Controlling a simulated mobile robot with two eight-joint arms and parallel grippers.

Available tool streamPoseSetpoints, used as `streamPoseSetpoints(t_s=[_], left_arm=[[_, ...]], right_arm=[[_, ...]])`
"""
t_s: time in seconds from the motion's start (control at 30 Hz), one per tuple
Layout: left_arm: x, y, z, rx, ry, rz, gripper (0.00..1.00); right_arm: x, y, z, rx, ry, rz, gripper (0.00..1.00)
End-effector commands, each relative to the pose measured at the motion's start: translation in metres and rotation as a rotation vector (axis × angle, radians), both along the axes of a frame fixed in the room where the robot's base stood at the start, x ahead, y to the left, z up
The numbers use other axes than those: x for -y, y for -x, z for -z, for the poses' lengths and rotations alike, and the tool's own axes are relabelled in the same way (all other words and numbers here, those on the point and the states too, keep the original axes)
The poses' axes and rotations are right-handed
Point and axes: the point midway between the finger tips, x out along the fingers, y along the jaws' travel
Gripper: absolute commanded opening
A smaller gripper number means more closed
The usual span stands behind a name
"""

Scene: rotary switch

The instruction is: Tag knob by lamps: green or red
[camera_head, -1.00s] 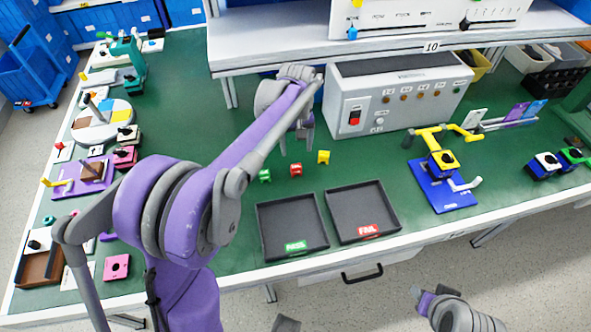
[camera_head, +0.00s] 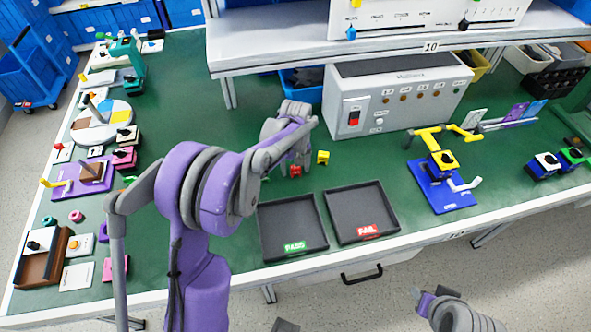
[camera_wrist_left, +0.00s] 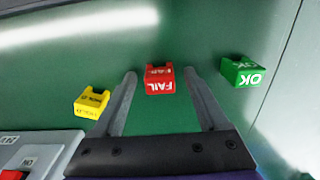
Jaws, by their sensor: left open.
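My left gripper (camera_head: 294,166) is low over the table at the near left of the grey test box (camera_head: 395,100). In the left wrist view it is open, and the red FAIL tag (camera_wrist_left: 160,80) lies between and just beyond its fingertips, not gripped. The yellow HOLD tag (camera_wrist_left: 91,101) is to the left and the green OK tag (camera_wrist_left: 242,71) to the right. In the head view my arm largely hides the green one. Small lamps (camera_head: 422,96) run along the box front, mostly orange; which are lit is unclear. My right gripper (camera_head: 421,299) hangs off the table, its fingers unclear.
Two dark trays stand in front, the left labelled green PASS (camera_head: 294,247), the right red FAIL (camera_head: 367,231). A blue plate with a yellow device (camera_head: 441,180) is to the right. A shelf (camera_head: 300,45) overhangs behind. Coloured fixtures fill the left table side.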

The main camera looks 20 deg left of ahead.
Motion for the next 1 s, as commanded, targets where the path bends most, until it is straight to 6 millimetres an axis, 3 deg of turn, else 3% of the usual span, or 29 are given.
streamPoseSetpoints(t_s=[0.13, 0.57, 0.87, 1.0], left_arm=[[0.0, 0.0, 0.0, 0.0, 0.0, 0.0, 0.76], [0.0, 0.0, -0.001, 0.0, 0.0, 0.0, 0.0], [0.0, 0.0, -0.002, 0.0, 0.0, 0.0, 0.0], [0.0, 0.0, -0.018, 0.0, 0.0, 0.0, 0.0]], right_arm=[[0.0, 0.0, 0.0, 0.0, 0.0, 0.0, 0.45], [0.0, 0.0, 0.0, 0.0, 0.0, 0.0, 0.45], [0.0, 0.0, 0.0, 0.0, 0.0, 0.0, 0.45], [0.0, 0.0, -0.001, 0.0, 0.0, 0.0, 0.45]])
